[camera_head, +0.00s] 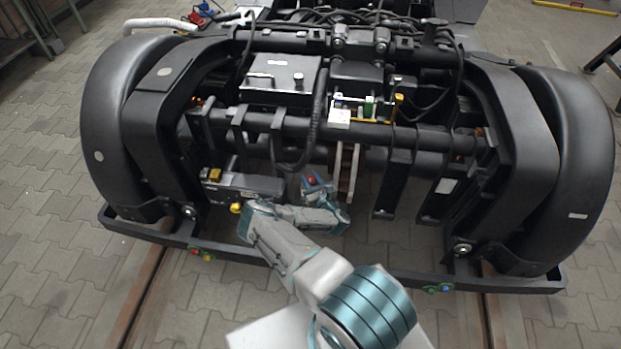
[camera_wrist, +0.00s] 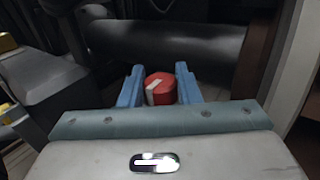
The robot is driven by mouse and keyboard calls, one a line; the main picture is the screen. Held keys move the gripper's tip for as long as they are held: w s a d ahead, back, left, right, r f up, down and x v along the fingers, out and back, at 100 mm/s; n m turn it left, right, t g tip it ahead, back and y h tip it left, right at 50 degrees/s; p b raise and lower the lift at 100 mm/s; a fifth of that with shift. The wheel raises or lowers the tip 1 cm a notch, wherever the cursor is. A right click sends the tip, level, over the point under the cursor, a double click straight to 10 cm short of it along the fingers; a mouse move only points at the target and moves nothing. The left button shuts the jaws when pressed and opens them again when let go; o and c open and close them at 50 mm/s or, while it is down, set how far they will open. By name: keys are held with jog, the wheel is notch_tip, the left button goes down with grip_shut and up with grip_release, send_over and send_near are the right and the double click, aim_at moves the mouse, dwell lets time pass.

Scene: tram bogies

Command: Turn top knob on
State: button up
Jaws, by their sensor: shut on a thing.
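A red knob (camera_wrist: 160,89) with a white mark on it sits between the two blue fingers of my gripper (camera_wrist: 161,84) in the wrist view. The fingers are closed on its sides. What the knob is mounted on is hidden.
A black box (camera_head: 243,186) with yellow knobs (camera_head: 236,208) lies left of my gripper. A dark pipe (camera_wrist: 165,40) crosses behind the knob in the wrist view. Paved floor surrounds the bogie.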

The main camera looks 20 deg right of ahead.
dwell(0.3)
jog(key=o, duration=1)
jog(key=shift+c, duration=0.2)
jog(key=s, duration=1.3)
jog(key=shift+s+p, duration=0.35)
jog(key=shift+p, duration=0.05)
jog(key=shift+d, duration=0.1)
